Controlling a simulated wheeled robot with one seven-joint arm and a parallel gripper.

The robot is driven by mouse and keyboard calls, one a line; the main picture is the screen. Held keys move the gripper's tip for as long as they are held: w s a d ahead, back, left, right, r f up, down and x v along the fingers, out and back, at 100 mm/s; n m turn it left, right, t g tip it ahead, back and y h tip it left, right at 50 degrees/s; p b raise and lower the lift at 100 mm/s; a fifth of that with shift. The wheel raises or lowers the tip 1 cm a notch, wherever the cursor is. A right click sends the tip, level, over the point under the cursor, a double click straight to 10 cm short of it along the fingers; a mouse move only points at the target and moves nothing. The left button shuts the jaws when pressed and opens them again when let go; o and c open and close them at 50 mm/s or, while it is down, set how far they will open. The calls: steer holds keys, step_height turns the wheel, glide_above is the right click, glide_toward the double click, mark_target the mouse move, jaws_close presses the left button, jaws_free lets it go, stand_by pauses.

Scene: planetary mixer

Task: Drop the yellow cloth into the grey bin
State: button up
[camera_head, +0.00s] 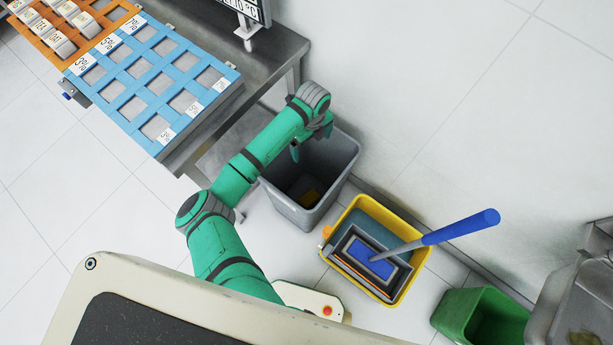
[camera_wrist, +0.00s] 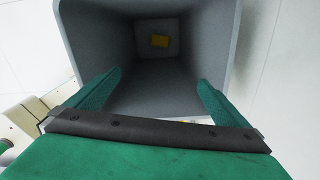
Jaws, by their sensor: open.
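The grey bin (camera_head: 342,152) stands on the floor below my arm, and its inside fills the middle of the wrist view (camera_wrist: 215,75). My gripper (camera_head: 308,142) is above the bin opening. In the wrist view my gripper's two fingers (camera_wrist: 154,82) are spread wide apart with nothing between them. The cloth is well away from the fingers.
A yellow mop bucket (camera_head: 420,262) with a blue-handled mop (camera_head: 460,226) stands right of the bin. A green bin (camera_head: 447,310) is at lower right. A metal table (camera_head: 262,50) with a blue rack (camera_head: 160,80) is at upper left. Floor at upper right is clear.

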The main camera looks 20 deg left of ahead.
step_height(320, 180, up, 5)
steer(key=shift+f, duration=0.1)
stand_by(0.7)
